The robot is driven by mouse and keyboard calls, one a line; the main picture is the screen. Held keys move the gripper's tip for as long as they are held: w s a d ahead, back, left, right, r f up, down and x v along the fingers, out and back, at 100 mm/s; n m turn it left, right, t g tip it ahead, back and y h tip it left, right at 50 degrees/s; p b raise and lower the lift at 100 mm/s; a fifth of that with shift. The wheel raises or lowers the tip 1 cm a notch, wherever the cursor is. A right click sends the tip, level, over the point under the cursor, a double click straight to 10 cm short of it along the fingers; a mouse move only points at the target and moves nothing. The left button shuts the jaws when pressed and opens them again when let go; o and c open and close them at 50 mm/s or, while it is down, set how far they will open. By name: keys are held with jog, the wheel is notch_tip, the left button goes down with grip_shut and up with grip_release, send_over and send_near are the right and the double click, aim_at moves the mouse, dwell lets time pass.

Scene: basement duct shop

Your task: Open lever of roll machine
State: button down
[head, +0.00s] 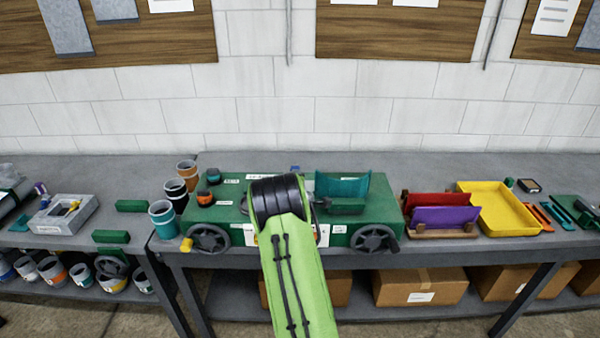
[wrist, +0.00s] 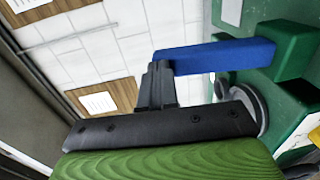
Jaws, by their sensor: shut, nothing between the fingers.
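The roll machine (head: 345,258) is a long green body on the bench, with two dark handwheels on its front. In the wrist view a blue lever (wrist: 225,57) sticks out to the left from a green block (wrist: 295,55) of the machine. A small blue bit of it (head: 295,168) shows behind my arm in the head view. My gripper (wrist: 160,68) is shut and empty, its fingertips at the lever's free left end. I cannot tell whether they touch it. In the head view my arm hides the gripper and the machine's middle.
Several cups (head: 162,219) stand left of the machine. A rack with red and purple plates (head: 445,218) and a yellow tray (head: 500,208) lie to the right. A grey box (head: 63,214) sits on the left bench. Cardboard boxes (head: 420,287) are on the shelf below.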

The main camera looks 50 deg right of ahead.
jog(key=shift+b+x, duration=1.05)
jog(key=shift+x, duration=0.75)
jog(key=shift+w+r, duration=0.1)
jog(key=shift+r, duration=0.3)
jog(key=shift+w, duration=0.1)
